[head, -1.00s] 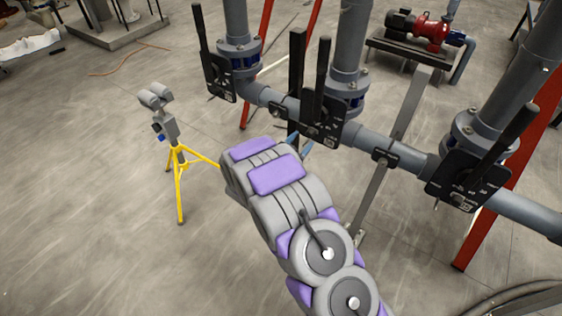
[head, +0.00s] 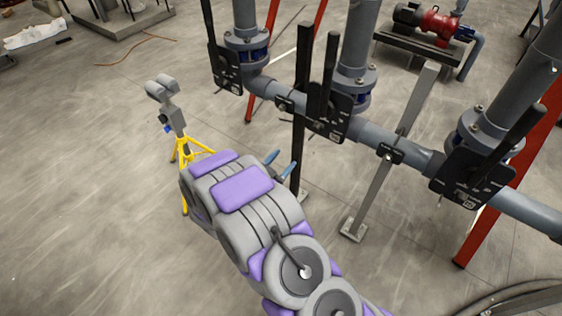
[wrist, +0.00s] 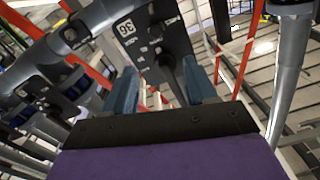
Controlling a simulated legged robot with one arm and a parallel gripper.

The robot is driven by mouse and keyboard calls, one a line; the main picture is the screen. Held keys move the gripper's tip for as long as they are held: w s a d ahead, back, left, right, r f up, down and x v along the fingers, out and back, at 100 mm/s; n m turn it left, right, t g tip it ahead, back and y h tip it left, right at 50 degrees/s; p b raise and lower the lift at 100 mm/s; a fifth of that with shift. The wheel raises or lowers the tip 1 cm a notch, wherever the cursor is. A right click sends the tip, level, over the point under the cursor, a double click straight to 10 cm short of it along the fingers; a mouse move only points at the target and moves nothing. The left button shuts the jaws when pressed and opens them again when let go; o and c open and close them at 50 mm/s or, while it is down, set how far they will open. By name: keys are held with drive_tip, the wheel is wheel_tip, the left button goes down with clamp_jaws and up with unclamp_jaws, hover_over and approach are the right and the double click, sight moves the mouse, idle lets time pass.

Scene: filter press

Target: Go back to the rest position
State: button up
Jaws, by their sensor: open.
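My gripper (head: 281,168) shows in the head view just beyond my grey and purple arm, its blue-grey fingertips apart. In the wrist view my gripper (wrist: 163,92) is open, with its two fingers spread and nothing held between them. The middle valve's black lever plate (head: 329,113) is up and to the right of my gripper in the head view, with a gap between them. In the wrist view a black valve plate (wrist: 150,35) marked 36 appears beyond the fingers. Most of the gripper's body is hidden by my arm in the head view.
A horizontal grey pipe (head: 372,134) carries valves with upright black levers. A black post (head: 299,120) and a grey strut (head: 377,190) stand close right of my gripper. A yellow tripod with a grey lamp (head: 170,108) stands behind my arm. Open floor (head: 80,210) lies left.

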idle(0.5)
drive_tip(key=w+a+r+n+g+y, duration=0.25)
drive_tip(key=w+a+y, duration=0.2)
drive_tip(key=y, duration=0.35)
drive_tip(key=s+a+r+n+g+y, duration=0.2)
drive_tip(key=s+r+n+g+y, duration=0.15)
drive_tip(key=s+r+y, duration=0.35)
drive_tip(key=s+d+r+n+g+h, duration=0.1)
drive_tip(key=s+d, duration=0.5)
drive_tip(key=s, duration=0.6)
drive_tip(key=s+d+r+n+g+h+b, duration=0.1)
drive_tip(key=s+d+g, duration=0.5)
drive_tip(key=s, duration=0.7)
drive_tip(key=s+d+r+n+g+h, duration=0.2)
drive_tip(key=s+d, duration=0.6)
drive_tip(key=s, duration=0.4)
wheel_tip(320, 180, up, 2)
drive_tip(key=shift+s+d+r+g+b, duration=0.2)
drive_tip(key=shift+s+g+b, duration=0.1)
drive_tip(key=shift+g, duration=0.4)
